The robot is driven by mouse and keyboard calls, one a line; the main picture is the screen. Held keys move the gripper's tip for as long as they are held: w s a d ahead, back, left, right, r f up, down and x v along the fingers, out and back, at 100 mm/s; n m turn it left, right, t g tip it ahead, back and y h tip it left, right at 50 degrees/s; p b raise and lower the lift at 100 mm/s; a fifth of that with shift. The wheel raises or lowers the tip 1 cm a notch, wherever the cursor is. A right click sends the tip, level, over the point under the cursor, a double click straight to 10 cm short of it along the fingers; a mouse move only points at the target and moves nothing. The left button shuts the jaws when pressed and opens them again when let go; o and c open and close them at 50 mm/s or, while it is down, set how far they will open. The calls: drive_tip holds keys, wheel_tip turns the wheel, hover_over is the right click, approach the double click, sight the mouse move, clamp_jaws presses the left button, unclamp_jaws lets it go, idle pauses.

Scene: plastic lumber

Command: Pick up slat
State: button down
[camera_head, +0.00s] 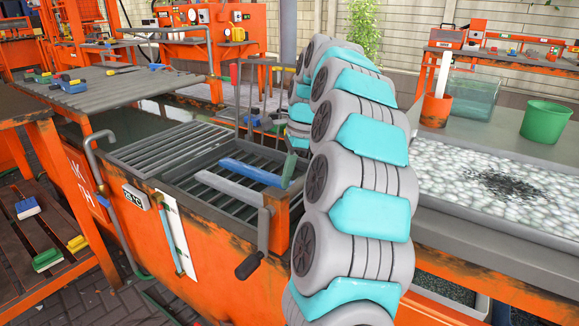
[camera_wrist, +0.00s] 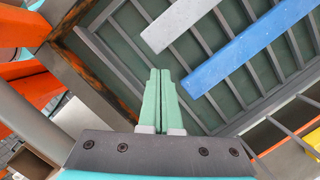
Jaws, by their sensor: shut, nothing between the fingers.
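A blue slat (camera_head: 250,172) and a grey slat (camera_head: 228,187) lie side by side, apart, on the dark bar grating in the orange tank. In the wrist view the blue slat (camera_wrist: 250,46) is at upper right and the end of the grey slat (camera_wrist: 184,22) is at top middle. My gripper (camera_wrist: 160,72) has green fingers pressed together with nothing between them. The fingertips appear just below the end of the grey slat in that view. In the head view my gripper (camera_head: 289,168) shows beside the right end of the blue slat, partly hidden by my arm.
The orange tank (camera_head: 225,255) has a raised metal rim and a bent handle (camera_head: 262,235) at its front. A ribbed grey shelf (camera_head: 110,88) stands at left. A bench with white pebbles (camera_head: 460,185) and a green bucket (camera_head: 545,121) is at right.

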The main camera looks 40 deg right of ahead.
sight(251, 197)
drive_tip(key=shift+x, duration=2.25)
drive_tip(key=shift+w+a, duration=0.25)
drive_tip(key=shift+a, duration=0.25)
drive_tip(key=shift+w+a, duration=0.2)
drive_tip(key=shift+a, duration=0.3)
drive_tip(key=shift+r, duration=0.1)
